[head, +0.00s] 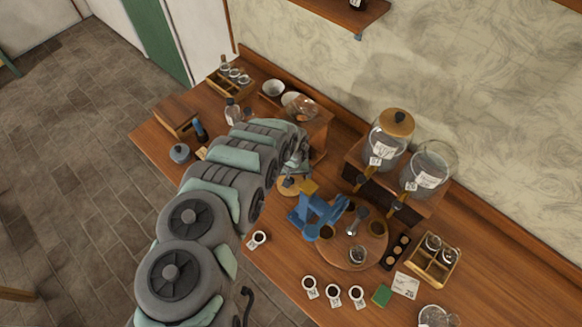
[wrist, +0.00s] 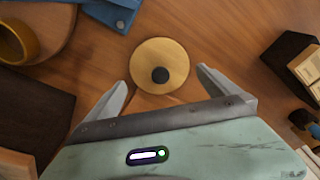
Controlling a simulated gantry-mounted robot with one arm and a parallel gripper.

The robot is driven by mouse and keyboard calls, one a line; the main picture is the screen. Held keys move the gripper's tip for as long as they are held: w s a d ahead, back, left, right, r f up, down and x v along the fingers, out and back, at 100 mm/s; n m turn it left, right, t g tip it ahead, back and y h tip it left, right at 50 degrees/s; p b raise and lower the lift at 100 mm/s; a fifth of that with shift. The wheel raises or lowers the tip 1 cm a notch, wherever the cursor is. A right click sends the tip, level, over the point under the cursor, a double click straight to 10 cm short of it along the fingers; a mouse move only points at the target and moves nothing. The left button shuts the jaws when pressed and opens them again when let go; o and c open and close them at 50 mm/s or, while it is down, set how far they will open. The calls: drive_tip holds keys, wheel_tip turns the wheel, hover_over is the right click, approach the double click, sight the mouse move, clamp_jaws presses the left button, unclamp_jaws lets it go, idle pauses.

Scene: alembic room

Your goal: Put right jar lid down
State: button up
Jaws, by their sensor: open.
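A round, light wooden lid (wrist: 160,55) with a dark knob lies flat on the wooden table, knob up. It also shows in the head view (head: 287,189), just below the end of my arm. My gripper (wrist: 162,82) is open, with one finger on each side of the lid's near edge and no visible grip on it. The right jar (head: 430,168) is clear glass and its top is uncovered. The left jar (head: 391,138) wears a wooden lid (head: 397,122). Both jars stand on a wooden stand. My arm hides part of the table.
A blue device (head: 318,212) stands close to the lid, beside a round wooden board (head: 374,247). Several small cups line the front edge, including one (head: 258,239). A divided box (head: 433,263) stands at the right. Bare table lies around the lid.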

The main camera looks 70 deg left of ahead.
sight(291, 187)
wheel_tip(291, 187, up, 10)
drive_tip(key=d+p, duration=0.1)
drive_tip(key=p, duration=0.1)
drive_tip(key=shift+s+f, duration=0.2)
drive_tip(key=shift+f, duration=0.05)
idle(0.7)
